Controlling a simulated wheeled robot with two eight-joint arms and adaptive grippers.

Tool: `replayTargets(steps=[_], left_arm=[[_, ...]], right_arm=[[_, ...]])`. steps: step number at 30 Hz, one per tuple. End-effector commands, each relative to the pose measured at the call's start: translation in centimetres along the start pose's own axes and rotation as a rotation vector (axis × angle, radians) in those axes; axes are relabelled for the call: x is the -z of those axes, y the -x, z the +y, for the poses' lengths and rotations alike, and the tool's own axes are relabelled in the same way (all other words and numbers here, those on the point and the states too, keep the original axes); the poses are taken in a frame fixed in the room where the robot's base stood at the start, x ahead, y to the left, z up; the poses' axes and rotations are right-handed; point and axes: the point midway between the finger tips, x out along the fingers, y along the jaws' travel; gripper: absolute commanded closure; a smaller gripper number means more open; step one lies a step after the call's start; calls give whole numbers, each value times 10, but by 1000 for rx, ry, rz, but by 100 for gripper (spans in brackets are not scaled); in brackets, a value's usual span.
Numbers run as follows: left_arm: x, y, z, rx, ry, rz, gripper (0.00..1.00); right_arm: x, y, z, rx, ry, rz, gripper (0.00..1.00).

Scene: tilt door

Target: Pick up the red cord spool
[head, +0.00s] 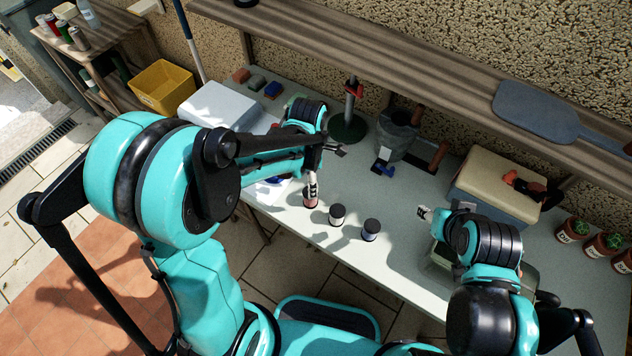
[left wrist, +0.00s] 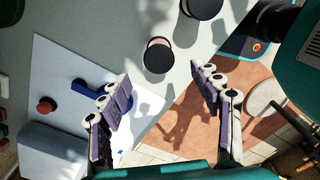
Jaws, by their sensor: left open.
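The red cord spool (head: 310,200) stands upright near the front edge of the grey worktop, at the left of a row of dark-topped spools. My left gripper (head: 325,171) is open and just above it, partly covering it in the head view. In the left wrist view the spool (left wrist: 158,56) shows its dark top with a reddish rim, just beyond the gap between the open fingertips (left wrist: 159,78). The fingers do not appear to touch it. My right gripper (head: 425,213) is over the worktop farther right; its jaw opening is unclear.
A white-sided spool (head: 337,215) and a bluish spool (head: 370,230) stand close by to the right. A white board (left wrist: 70,65) with blue and red items lies beside the red spool. A bucket (head: 397,138), stand (head: 350,126) and cooler box (head: 497,185) occupy the back.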

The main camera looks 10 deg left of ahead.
Motion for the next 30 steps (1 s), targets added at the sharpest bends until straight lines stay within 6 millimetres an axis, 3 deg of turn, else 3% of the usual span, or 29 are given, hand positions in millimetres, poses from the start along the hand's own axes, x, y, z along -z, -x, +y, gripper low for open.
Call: replayTargets(steps=[17,24,26,30], left_arm=[[-1,-73,4,0,4,0,36],[-1,-75,3,0,3,0,36],[-1,-75,3,0,3,0,46],[-1,-75,3,0,3,0,83]], right_arm=[[-19,-27,0,0,0,0,55],[-19,-26,0,0,0,0,55],[-18,-26,0,0,0,0,55],[-18,-26,0,0,0,0,55]])
